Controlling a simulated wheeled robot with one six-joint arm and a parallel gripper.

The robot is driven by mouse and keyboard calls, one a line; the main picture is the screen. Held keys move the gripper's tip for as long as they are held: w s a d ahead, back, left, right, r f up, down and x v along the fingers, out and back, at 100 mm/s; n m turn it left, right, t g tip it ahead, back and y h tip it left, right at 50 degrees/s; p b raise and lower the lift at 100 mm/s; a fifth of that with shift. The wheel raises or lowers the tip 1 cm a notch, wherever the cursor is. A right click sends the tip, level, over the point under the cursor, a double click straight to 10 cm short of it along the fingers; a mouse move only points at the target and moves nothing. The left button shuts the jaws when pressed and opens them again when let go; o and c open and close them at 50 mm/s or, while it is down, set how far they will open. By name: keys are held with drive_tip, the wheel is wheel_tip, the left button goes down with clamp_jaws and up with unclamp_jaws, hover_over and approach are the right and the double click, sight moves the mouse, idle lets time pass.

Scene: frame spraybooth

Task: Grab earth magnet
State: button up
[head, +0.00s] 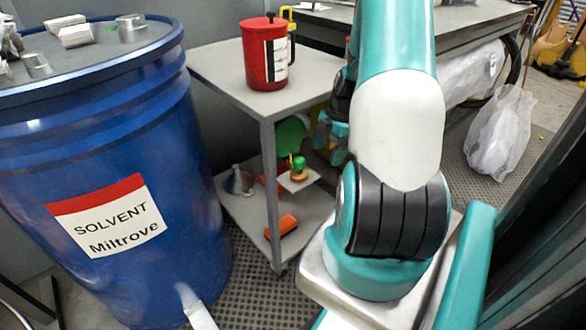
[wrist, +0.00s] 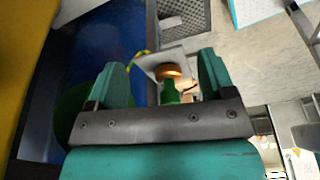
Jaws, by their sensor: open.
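The earth magnet, as I take it, is a small piece with a green knob and an orange-brown disc (head: 299,168), on a pale plate (head: 284,183) beside the cart's lower level. In the wrist view the magnet (wrist: 171,74) shows between my fingers, with a yellow-green lead curving off to its left. My gripper (head: 328,132) is open, and the wrist view shows its two teal fingers (wrist: 163,62) on either side of the magnet with gaps. I cannot tell how far the magnet lies beyond the fingertips.
A grey cart (head: 224,66) carries a red jug (head: 257,58) on top. Its lower shelf (head: 250,215) holds a funnel (head: 238,181) and an orange item (head: 282,227). A round green object (head: 291,133) stands behind the magnet. A blue solvent drum (head: 165,150) stands at left.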

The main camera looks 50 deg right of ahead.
sight(297, 168)
drive_tip(key=a, duration=0.1)
drive_tip(key=w+a, duration=0.1)
drive_tip(key=a, duration=0.1)
drive_tip(key=w+a, duration=0.1)
drive_tip(key=a, duration=0.1)
drive_tip(key=shift+w, duration=0.1)
drive_tip(key=shift+w+a+b, duration=0.2)
drive_tip(key=shift+w+a, duration=0.1)
drive_tip(key=shift+a, duration=0.3)
drive_tip(key=shift+w+a+b, duration=0.15)
drive_tip(key=shift+w+a, duration=0.1)
drive_tip(key=shift+a, duration=0.35)
drive_tip(key=x, duration=0.2)
drive_tip(key=shift+w+a+f+b, duration=0.15)
drive_tip(key=shift+a+f+b, duration=0.05)
drive_tip(key=shift+a+b, duration=0.15)
drive_tip(key=shift+f, duration=0.35)
drive_tip(key=c, duration=1.1)
drive_tip(key=shift+r, duration=0.1)
